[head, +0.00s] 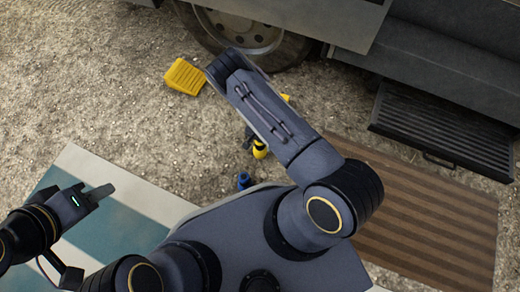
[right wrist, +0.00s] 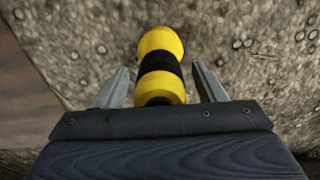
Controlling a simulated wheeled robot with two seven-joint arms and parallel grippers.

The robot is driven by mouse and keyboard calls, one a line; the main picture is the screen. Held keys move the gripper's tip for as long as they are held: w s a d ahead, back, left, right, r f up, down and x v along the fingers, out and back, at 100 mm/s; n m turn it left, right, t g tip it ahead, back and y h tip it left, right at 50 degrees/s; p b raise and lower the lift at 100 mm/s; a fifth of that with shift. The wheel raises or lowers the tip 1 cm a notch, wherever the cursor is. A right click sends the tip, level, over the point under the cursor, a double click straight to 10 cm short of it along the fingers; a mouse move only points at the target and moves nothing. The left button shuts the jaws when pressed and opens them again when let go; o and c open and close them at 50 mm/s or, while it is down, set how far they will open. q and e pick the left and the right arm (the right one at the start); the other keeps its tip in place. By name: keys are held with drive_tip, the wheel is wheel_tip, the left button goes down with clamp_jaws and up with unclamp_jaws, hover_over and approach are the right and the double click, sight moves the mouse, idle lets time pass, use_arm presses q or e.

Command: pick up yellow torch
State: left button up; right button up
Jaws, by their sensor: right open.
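The yellow torch (right wrist: 161,42), with a black band around its middle, stands out between the fingers of my right gripper (right wrist: 161,84) in the right wrist view. Those fingers are apart, one on each side of the torch, with a visible gap on the right side. Its lower end is hidden by the gripper body.
A yellow wheel chock (head: 185,77) lies near the van wheel (head: 250,35). A small blue object (head: 244,181) lies by my body. A yellow bit (head: 286,97) shows behind my forearm. A brown striped mat (head: 430,215) and a van step (head: 440,130) are at right. Gravel at upper left is clear.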

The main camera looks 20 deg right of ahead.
drive_tip(key=shift+f, duration=0.5)
drive_tip(key=c, duration=1.2)
drive_tip(key=shift+r, duration=0.1)
